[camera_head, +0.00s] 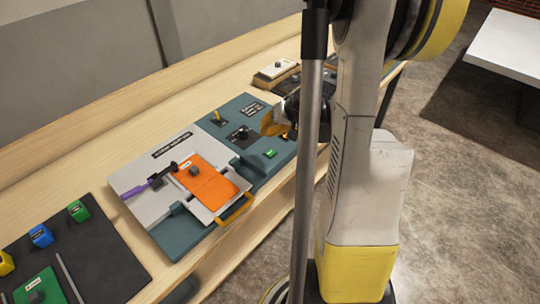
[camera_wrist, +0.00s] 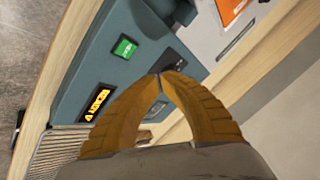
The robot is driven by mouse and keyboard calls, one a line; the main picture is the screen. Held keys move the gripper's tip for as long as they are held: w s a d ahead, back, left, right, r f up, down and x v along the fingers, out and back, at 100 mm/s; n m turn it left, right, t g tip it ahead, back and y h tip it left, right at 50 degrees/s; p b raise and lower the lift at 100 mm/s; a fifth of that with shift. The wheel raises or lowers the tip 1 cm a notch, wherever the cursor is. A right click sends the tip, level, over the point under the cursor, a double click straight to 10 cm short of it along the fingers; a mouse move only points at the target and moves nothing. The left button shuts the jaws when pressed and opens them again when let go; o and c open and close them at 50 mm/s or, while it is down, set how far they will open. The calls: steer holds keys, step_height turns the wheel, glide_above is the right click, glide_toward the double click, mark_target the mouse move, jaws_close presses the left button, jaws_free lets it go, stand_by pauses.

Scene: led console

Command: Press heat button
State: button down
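A green button (camera_head: 270,153) sits on the teal console panel (camera_head: 262,172) near its front edge; its label is too small to read. In the wrist view, a green button (camera_wrist: 124,47) with white marking shows left of the fingertips, apart from them. An orange-lit display (camera_wrist: 97,102) with a warning triangle lies further down the same teal panel. I cannot read which control is marked heat. My gripper (camera_head: 268,124) is above the right part of the console. In the wrist view its yellow fingers (camera_wrist: 160,75) meet at the tips, with nothing visible between them.
A black knob (camera_head: 240,133) and a yellow lever (camera_head: 217,115) stand near my gripper. Left are an orange plate (camera_head: 208,183), a purple-handled tool (camera_head: 147,187) and a yellow handle (camera_head: 236,210). A black board (camera_head: 97,262) with coloured blocks lies at lower left.

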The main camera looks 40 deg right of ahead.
mark_target(262, 151)
step_height(262, 151, down, 6)
steer(key=b, duration=0.4)
stand_by(1.2)
steer(key=shift+f+b, duration=0.45)
steer(key=shift+b, duration=0.15)
steer(key=shift+f+b, duration=0.4)
steer(key=shift+b, duration=0.05)
stand_by(0.4)
steer(key=shift+r, duration=0.1)
steer(key=shift+r+p, duration=0.6)
steer(key=shift+r, duration=0.15)
steer(key=shift+r+p, duration=1.85)
steer(key=shift+r, duration=0.75)
